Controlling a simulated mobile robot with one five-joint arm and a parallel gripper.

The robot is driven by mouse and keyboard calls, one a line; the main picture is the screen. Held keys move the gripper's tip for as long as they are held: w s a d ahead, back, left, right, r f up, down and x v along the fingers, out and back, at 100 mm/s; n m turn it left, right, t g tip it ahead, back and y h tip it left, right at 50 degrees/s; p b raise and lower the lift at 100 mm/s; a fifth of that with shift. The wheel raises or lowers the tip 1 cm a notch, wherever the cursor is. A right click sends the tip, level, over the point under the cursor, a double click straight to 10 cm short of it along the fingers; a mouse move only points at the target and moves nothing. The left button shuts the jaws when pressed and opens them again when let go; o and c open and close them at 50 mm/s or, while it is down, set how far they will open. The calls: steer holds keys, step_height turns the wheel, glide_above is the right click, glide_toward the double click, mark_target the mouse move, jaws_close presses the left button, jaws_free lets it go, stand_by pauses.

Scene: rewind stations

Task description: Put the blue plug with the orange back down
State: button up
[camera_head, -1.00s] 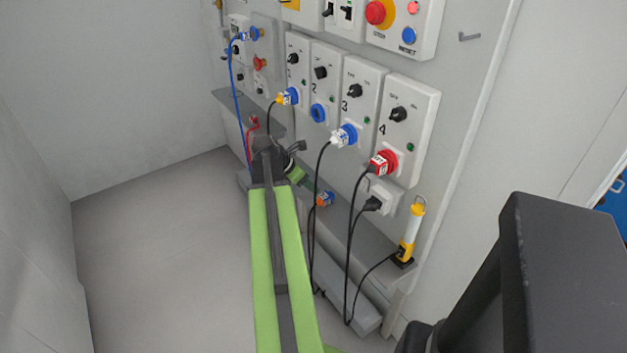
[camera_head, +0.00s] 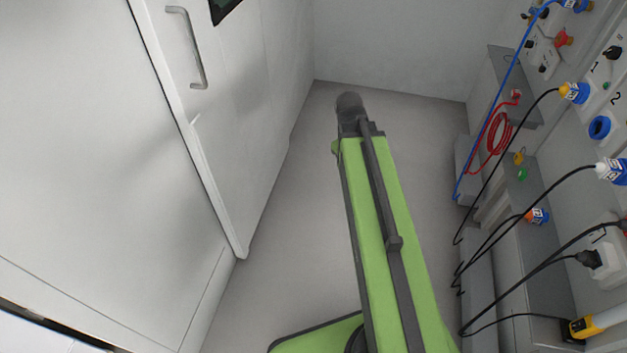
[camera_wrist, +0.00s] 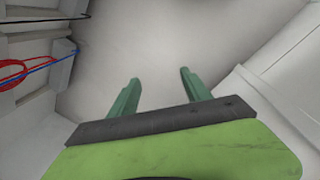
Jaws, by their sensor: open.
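The blue plug with the orange back (camera_head: 537,216) lies on the grey ledge (camera_head: 548,262) below the socket panel, at the right of the head view. Its black cable runs down to the left. My gripper (camera_wrist: 158,77) shows in the wrist view with its two green fingers apart and nothing between them. It is over the bare floor, well to the left of the ledge and clear of the plug. In the head view the fingers are hidden behind the end of my arm.
A plug with a yellow back (camera_head: 572,92) and one with a white back (camera_head: 610,171) sit at panel sockets. Black cables hang in front of the ledge. A red cable coil (camera_head: 497,135) hangs further back. A white cabinet (camera_head: 120,170) stands left. The floor (camera_head: 430,135) between is clear.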

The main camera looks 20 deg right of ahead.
steer(key=a+m+y, duration=0.1)
steer(key=a+m, duration=0.1)
steer(key=a, duration=1.5)
steer(key=shift+s+a+f+m+y, duration=0.15)
steer(key=shift+s+a+m+y, duration=0.05)
steer(key=shift+s+m+y, duration=0.2)
